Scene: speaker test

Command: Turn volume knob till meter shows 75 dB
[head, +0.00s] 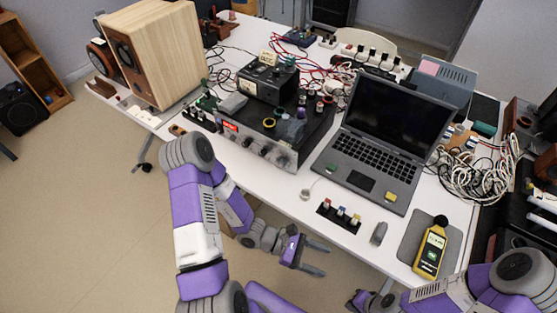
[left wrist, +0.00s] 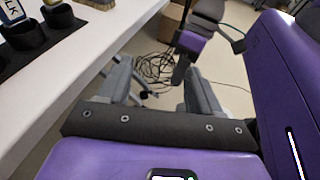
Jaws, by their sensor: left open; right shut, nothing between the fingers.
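The yellow sound meter (head: 430,251) lies on a grey mat (head: 453,246) at the table's front right; its reading is too small to read. A black amplifier-like unit (head: 284,157) has a red display and a row of small knobs (head: 262,150) on its front; I cannot tell which is the volume knob. My left gripper (head: 316,258) is open and empty, off the table's front edge, right of and nearer than the knobs. Its spread fingers also show in the left wrist view (left wrist: 158,92). My right gripper (head: 368,299) is shut and empty at the bottom, left of and nearer than the meter.
A wooden speaker (head: 165,55) stands at the table's back left. An open laptop (head: 375,150) sits right of the unit. A small black holder (head: 338,214) with several pieces is near the front edge. Tangled cables (head: 478,172) lie at the right.

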